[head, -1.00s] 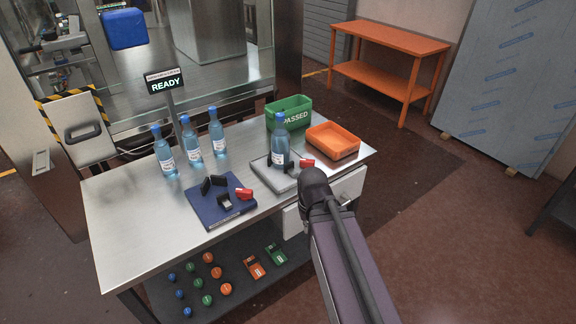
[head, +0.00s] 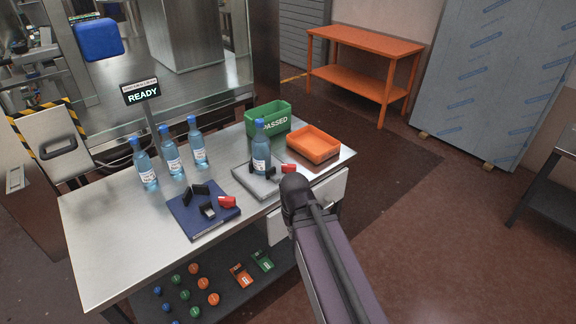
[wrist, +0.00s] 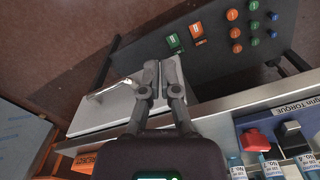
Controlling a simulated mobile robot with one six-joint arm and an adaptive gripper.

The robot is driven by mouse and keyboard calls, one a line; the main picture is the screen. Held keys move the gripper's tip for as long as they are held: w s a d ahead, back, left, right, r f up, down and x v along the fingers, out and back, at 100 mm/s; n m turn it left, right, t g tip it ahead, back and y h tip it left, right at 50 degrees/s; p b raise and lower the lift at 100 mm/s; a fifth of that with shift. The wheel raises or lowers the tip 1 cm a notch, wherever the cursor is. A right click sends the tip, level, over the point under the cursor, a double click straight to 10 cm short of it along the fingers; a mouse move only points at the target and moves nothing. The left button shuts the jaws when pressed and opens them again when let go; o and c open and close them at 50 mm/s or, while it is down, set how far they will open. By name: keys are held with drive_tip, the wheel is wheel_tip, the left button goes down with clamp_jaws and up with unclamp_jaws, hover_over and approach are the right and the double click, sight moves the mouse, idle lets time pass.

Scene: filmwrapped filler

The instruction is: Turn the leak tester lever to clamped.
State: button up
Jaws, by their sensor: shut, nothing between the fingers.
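In the head view, a grey fixture plate (head: 254,185) on the steel table holds an upright blue bottle (head: 261,156). A red lever (head: 291,169) sits at its right side; no label on this plate is readable. A dark blue plate (head: 192,220) beside it has black blocks and its own red lever (head: 227,202); the wrist view shows the word TORQUE by it. My gripper (wrist: 160,72) is shut and empty in the wrist view, over the front of the table's drawer. My arm hides it in the head view, just in front of the grey fixture.
A green PASSED bin (head: 268,117) and an orange tray (head: 314,146) stand behind the fixture. Several bottles stand at the table's back left by a READY sign (head: 142,92). A drawer (head: 310,207) hangs under the right end.

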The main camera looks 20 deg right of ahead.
drive_tip(key=o, duration=0.7)
drive_tip(key=shift+w+r, duration=0.15)
drive_tip(key=shift+w, duration=0.2)
drive_tip(key=shift+c, duration=0.2)
drive_tip(key=shift+o, duration=0.3)
drive_tip(key=w+d+r+n+y+p, duration=0.1)
drive_tip(key=w+d+r+n+p, duration=0.1)
drive_tip(key=w, duration=0.4)
drive_tip(key=w+d+r+n+y+p, duration=0.1)
drive_tip(key=w+r+n+p, duration=0.3)
drive_tip(key=w, duration=0.3)
drive_tip(key=shift+w+d, duration=0.3)
drive_tip(key=shift+d, duration=0.1)
drive_tip(key=n+t+y+p, duration=0.2)
drive_tip(key=n+p, duration=0.3)
drive_tip(key=n, duration=0.3)
approach(289, 165)
drive_tip(key=w+v, duration=0.1)
drive_tip(key=v, duration=0.2)
drive_tip(key=shift+s+d+r, duration=0.2)
drive_tip(key=shift+d, duration=0.1)
drive_tip(key=shift+f, duration=0.15)
drive_tip(key=b+x, duration=0.8)
drive_tip(key=x, duration=0.1)
drive_tip(key=b+x, duration=0.4)
drive_tip(key=shift+s+a+f, duration=0.25)
drive_tip(key=shift+a, duration=0.1)
drive_tip(key=shift+c, duration=0.2)
clamp_jaws()
